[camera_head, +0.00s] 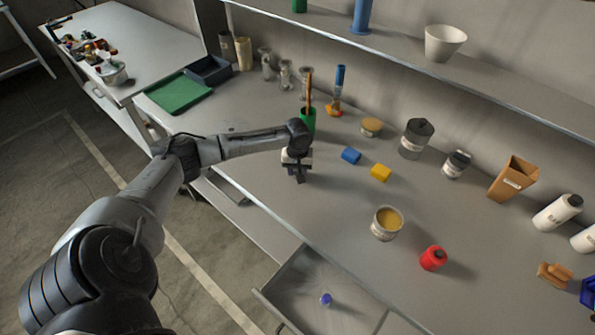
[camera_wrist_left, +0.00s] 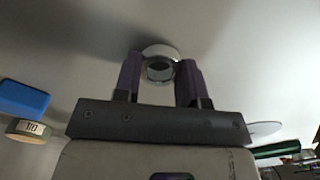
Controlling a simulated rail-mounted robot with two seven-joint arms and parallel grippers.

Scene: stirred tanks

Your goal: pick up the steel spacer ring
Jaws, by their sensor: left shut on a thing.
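The steel spacer ring (camera_wrist_left: 161,50) is a shiny, short metal ring. In the left wrist view it sits between the two dark fingertips of my left gripper (camera_wrist_left: 160,78), which is shut on it. In the head view my left gripper (camera_head: 298,174) points down over the bench, left of the blue block. The ring is hidden there by the gripper. I cannot tell whether the ring still touches the bench top. My right gripper is in neither view.
An open drawer (camera_head: 300,290) juts out below the bench edge.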

